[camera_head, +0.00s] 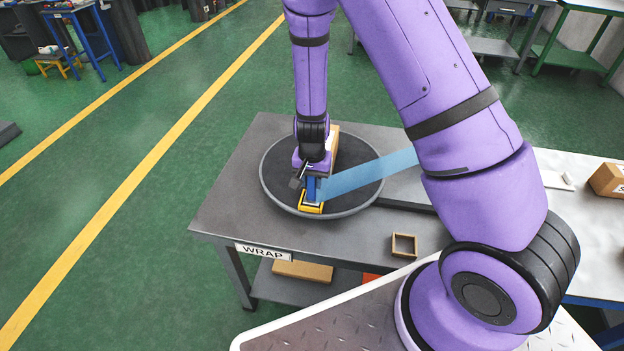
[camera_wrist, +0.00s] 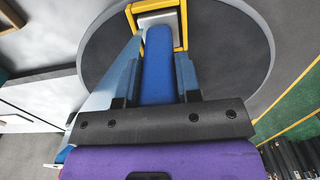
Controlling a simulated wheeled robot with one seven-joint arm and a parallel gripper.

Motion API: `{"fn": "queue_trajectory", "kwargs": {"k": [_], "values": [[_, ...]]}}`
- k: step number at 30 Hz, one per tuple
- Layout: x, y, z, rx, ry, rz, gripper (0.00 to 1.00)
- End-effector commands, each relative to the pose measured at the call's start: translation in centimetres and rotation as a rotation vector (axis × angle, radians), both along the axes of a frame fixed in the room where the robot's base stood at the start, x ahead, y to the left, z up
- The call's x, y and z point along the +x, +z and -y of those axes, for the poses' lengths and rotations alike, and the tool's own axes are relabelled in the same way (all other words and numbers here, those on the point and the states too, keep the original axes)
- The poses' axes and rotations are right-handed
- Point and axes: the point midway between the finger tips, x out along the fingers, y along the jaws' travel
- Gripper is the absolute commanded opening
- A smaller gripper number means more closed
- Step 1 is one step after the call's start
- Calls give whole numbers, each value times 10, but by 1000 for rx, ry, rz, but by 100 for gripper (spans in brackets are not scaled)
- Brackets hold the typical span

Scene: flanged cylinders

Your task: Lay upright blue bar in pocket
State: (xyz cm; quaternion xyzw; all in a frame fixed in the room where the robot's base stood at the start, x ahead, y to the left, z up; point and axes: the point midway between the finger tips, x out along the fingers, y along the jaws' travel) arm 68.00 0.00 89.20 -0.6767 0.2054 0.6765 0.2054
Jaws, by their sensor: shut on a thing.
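The blue bar (camera_wrist: 158,68) is between the two fingers of my gripper (camera_wrist: 158,82) in the wrist view, and the gripper is shut on it. In the head view the bar (camera_head: 311,188) shows below my gripper (camera_head: 309,178), roughly upright, its upper part hidden by the gripper. Its far end is at a yellow-rimmed pocket (camera_head: 312,208) with a pale grey inside; the pocket also shows in the wrist view (camera_wrist: 183,42). I cannot tell whether the bar touches the pocket floor. The pocket is on a round dark turntable (camera_head: 355,190).
The turntable stands on a grey table (camera_head: 240,205) marked WRAP. A translucent light blue strip (camera_head: 370,174) runs from the bar area to the right, behind my arm. A cardboard box (camera_head: 334,143) is behind my gripper. A small open square frame (camera_head: 404,245) lies near the front edge.

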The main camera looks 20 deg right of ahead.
Motion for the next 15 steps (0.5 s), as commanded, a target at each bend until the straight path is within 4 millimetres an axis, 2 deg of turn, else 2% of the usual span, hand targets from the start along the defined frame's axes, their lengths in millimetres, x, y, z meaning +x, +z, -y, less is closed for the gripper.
{"fn": "queue_trajectory", "kwargs": {"k": [15], "values": [[0,-9,0,0,0,0,0]]}}
